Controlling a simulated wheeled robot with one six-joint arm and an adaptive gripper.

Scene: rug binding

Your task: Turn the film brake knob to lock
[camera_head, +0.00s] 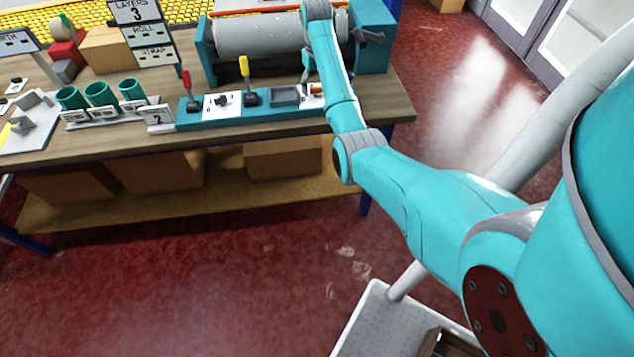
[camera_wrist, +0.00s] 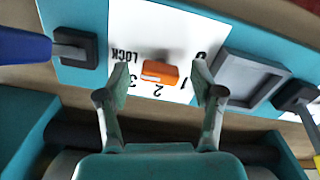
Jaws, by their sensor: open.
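The film brake knob (camera_wrist: 159,72) is an orange bar on a white plate printed with 0, 1, 2, 3 and LOCK, upside down in the wrist view. The bar lies roughly across the picture; which mark it points to is unclear. My gripper (camera_wrist: 161,76) is open, with one finger on each side of the knob; I cannot tell whether they touch it. In the head view the orange knob (camera_head: 316,89) shows at the right of the teal panel (camera_head: 193,121), beside my arm, which hides part of the plate.
In the wrist view a blue-handled lever (camera_wrist: 28,45) stands left of the plate and a grey recessed tray (camera_wrist: 246,78) right of it. In the head view, yellow (camera_head: 244,67) and red (camera_head: 186,80) levers rise from the panel. A large grey roller (camera_head: 255,35) lies behind.

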